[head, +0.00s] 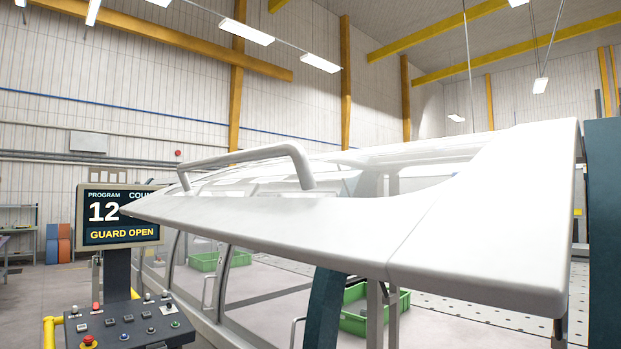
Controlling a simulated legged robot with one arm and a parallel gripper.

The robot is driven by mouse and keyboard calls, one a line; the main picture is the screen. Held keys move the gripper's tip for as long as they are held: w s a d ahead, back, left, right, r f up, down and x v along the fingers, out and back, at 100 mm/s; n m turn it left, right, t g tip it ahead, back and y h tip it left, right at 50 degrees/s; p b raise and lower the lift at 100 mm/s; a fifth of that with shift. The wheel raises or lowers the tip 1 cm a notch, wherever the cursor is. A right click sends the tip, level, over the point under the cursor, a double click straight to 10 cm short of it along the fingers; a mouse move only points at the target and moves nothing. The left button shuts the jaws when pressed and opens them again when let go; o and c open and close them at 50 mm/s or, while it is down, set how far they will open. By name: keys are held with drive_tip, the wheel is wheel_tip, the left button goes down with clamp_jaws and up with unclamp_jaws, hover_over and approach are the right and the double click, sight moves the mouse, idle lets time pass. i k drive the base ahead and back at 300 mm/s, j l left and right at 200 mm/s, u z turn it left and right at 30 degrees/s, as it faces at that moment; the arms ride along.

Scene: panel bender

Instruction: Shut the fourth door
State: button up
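A large white-framed guard door (470,235) with a clear pane stands raised and tilted across the middle and right of the head view, very close to me. A white bar handle (243,157) sits on its frame at the upper left. Below and behind it, further clear guard doors (262,283) in the row hang down and look shut. I cannot tell by count which door is the fourth. A screen (120,215) at the left reads "GUARD OPEN". My gripper is not in view.
A control desk (125,325) with buttons and a yellow tube stands at the lower left. Green crates (375,312) show beyond the clear panes. A dark teal post (605,230) stands at the right edge. Open floor (45,290) lies at the far left.

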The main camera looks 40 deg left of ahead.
sight(498, 233)
drive_tip(key=u, duration=0.4)
drive_tip(key=j+u, duration=0.1)
drive_tip(key=u, duration=0.3)
drive_tip(key=i+u, duration=0.1)
drive_tip(key=u, duration=1.15)
drive_tip(key=i+j, duration=0.05)
